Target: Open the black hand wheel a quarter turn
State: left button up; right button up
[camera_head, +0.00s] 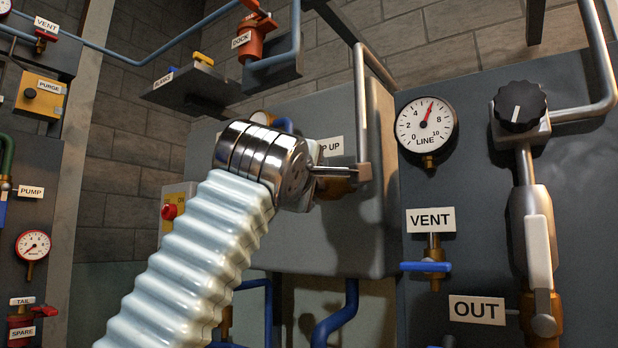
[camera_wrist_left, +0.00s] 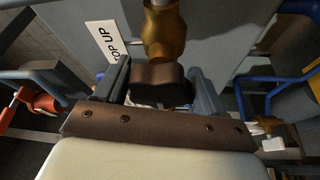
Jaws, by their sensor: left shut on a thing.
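A dark hand wheel (camera_wrist_left: 165,75) sits on a brass valve body (camera_wrist_left: 163,30) in the left wrist view, beside a white label that reads partly "OP UP". My left gripper (camera_wrist_left: 160,88) is shut on this dark wheel, with one finger on either side. In the head view my left arm rises from the bottom, and its metal wrist hides most of the gripper and the wheel. A brass fitting (camera_head: 337,188) shows just right of the wrist. Another black wheel with a white mark (camera_head: 520,106) is at the upper right, apart from my gripper. My right gripper is not in view.
A grey pipe (camera_head: 361,105) comes down close right of my wrist. A round LINE gauge (camera_head: 426,126) and a blue VENT handle (camera_head: 425,267) are further right. In the wrist view, an orange-red part (camera_wrist_left: 38,98) and blue pipes flank the gripper.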

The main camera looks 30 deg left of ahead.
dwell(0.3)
pick_arm(q)
jog(key=o, duration=1)
jog(key=shift+c, duration=0.2)
jog(key=b+v, duration=0.3)
jog(key=v, duration=1.1)
jog(key=shift+w, duration=0.1)
